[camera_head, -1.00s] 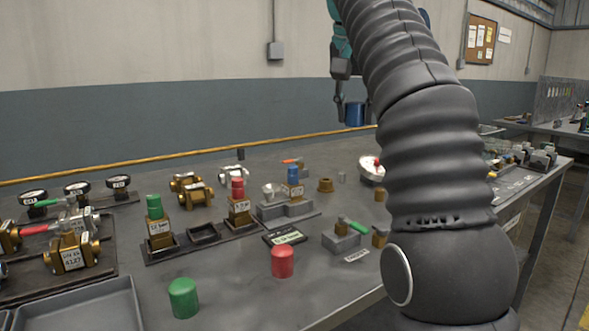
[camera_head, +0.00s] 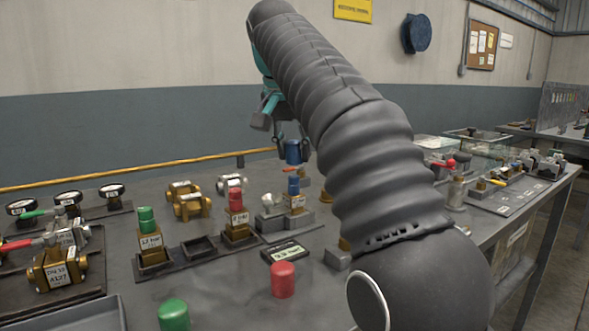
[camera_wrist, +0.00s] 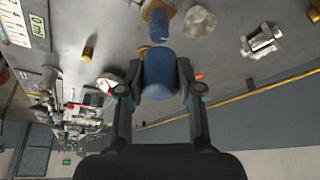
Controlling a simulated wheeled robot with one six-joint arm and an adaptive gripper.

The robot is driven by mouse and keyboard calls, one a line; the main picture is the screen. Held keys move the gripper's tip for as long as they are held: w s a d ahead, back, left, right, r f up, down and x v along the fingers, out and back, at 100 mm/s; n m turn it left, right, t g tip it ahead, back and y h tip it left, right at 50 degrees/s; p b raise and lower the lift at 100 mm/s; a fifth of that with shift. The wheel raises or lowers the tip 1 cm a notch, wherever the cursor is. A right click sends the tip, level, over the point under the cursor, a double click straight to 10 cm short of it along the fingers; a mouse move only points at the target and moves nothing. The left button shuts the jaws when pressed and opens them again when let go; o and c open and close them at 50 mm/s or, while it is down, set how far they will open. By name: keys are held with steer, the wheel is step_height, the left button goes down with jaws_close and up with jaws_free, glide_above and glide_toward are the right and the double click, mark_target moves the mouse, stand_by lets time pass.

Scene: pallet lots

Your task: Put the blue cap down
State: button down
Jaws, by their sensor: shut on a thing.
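The blue cap (camera_wrist: 160,74) is a short blue cylinder. In the wrist view my gripper (camera_wrist: 161,82) is shut on it, with one finger on each side. In the head view my gripper (camera_head: 291,141) holds the blue cap (camera_head: 293,152) in the air above the back part of the bench. A brass valve with a blue top (camera_head: 294,186) stands below it, and that blue top (camera_wrist: 158,24) also shows just beyond the held cap in the wrist view. My arm hides part of the bench to the right.
A red cap (camera_head: 283,279) and a green cap (camera_head: 174,314) stand loose on the bench front. Valves with green (camera_head: 147,222) and red (camera_head: 236,200) tops stand beside an empty square holder (camera_head: 198,248). A small display (camera_head: 285,252) lies nearby. A yellow rail (camera_head: 130,174) runs behind.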

mark_target(294, 176)
steer(key=shift+f+b, duration=1.05)
steer(key=shift+f, duration=0.9)
steer(key=shift+f, duration=0.4)
steer(key=shift+f+b, duration=0.15)
steer(key=shift+b, duration=0.15)
steer(key=c, duration=0.8)
jaws_free()
steer(key=shift+o, duration=0.2)
steer(key=shift+r+p, duration=0.3)
steer(key=shift+r, duration=0.15)
steer(key=p+v, duration=0.2)
steer(key=v, duration=0.5)
steer(key=shift+r+p, duration=0.35)
steer(key=shift+r, duration=0.05)
